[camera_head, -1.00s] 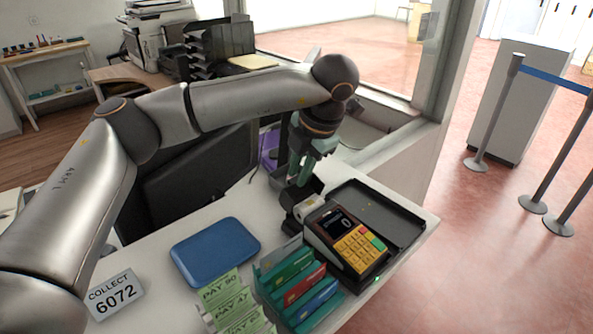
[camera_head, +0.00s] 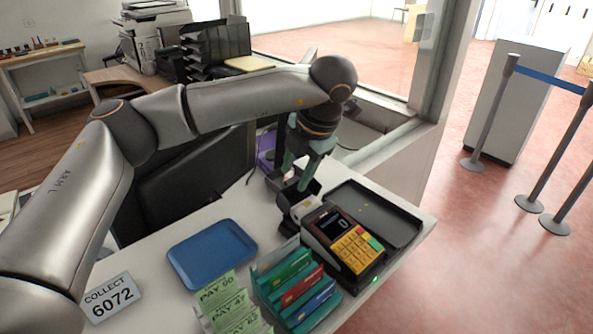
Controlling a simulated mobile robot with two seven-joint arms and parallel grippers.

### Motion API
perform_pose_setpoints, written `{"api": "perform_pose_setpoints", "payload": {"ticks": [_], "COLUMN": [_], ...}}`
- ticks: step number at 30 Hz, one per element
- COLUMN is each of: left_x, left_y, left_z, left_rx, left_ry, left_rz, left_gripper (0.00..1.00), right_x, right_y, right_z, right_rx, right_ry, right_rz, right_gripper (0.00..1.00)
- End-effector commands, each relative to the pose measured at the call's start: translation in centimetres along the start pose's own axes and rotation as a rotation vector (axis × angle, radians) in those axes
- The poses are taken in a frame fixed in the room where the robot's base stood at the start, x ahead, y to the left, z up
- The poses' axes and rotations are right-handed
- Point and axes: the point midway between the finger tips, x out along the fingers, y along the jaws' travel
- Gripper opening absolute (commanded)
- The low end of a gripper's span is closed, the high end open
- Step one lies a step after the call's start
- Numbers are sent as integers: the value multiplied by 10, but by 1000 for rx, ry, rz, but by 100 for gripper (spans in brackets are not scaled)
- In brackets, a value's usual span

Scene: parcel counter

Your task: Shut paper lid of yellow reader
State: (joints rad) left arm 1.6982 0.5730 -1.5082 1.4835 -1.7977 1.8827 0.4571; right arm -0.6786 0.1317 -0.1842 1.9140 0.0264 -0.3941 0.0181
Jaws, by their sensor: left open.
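The card reader with yellow keys (camera_head: 351,247) sits on the counter, its small dark screen showing 0. At its far left end a pale paper roll (camera_head: 309,205) shows in the open paper bay. A dark lid (camera_head: 288,199) stands tilted up behind the roll, partly covered by my gripper. My left gripper (camera_head: 298,180) is open and points down just above and behind the lid. Its fingers are apart, with nothing seen held between them. I cannot tell whether a fingertip touches the lid. My right gripper is out of view.
A black tray (camera_head: 409,230) lies right of the reader. A card rack (camera_head: 262,290) with green, red and blue cards, and green PAY slips (camera_head: 222,300), stand in front. A blue tray (camera_head: 212,254) and a COLLECT 6072 sign (camera_head: 110,298) lie left. A monitor is behind my arm.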

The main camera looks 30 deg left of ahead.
Motion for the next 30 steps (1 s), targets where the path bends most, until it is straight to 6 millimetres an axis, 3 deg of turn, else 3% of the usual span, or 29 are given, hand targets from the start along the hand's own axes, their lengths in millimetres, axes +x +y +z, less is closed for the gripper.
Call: {"api": "perform_pose_setpoints", "payload": {"ticks": [5,13,18,23,30], "left_x": [-22,-84,-111,-123,-124], "left_y": [-1,0,1,0,0], "left_z": [1,1,0,0,0], "left_rx": [1,0,0,0,1], "left_ry": [-5,-6,-5,-3,-1], "left_rz": [1,3,3,1,0], "left_gripper": [47,47,47,47,47], "right_x": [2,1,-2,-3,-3], "right_y": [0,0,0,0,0], "right_z": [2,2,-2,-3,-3], "right_rx": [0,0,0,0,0], "right_ry": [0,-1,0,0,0], "right_rz": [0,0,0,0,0], "right_gripper": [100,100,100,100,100]}}
